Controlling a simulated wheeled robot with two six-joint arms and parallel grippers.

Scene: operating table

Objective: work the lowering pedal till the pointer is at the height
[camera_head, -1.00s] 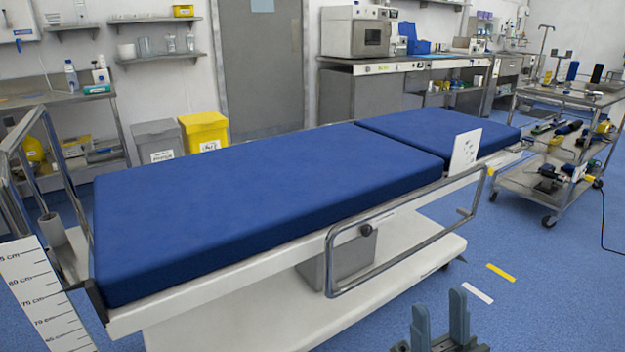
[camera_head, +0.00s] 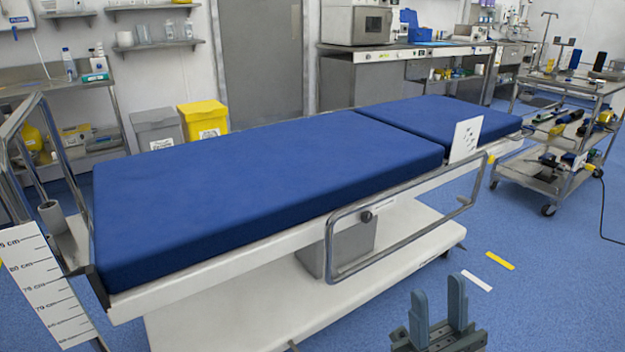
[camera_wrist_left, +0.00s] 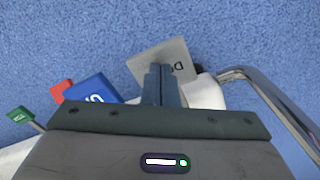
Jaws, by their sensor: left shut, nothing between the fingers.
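The operating table (camera_head: 250,205) has a blue mattress and a pale base. In the left wrist view my left gripper (camera_wrist_left: 161,70) is shut and empty. A blue plate (camera_wrist_left: 92,92), a red one (camera_wrist_left: 62,92) and a green one (camera_wrist_left: 20,116) lie to the left. My right gripper (camera_head: 438,315) is open and empty.
A metal side rail (camera_head: 400,232) runs along the table's near side, with a white card (camera_head: 466,140) above it. Yellow (camera_head: 500,261) and white (camera_head: 475,284) strips mark the open floor at right. A loaded trolley (camera_head: 560,135) stands farther right.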

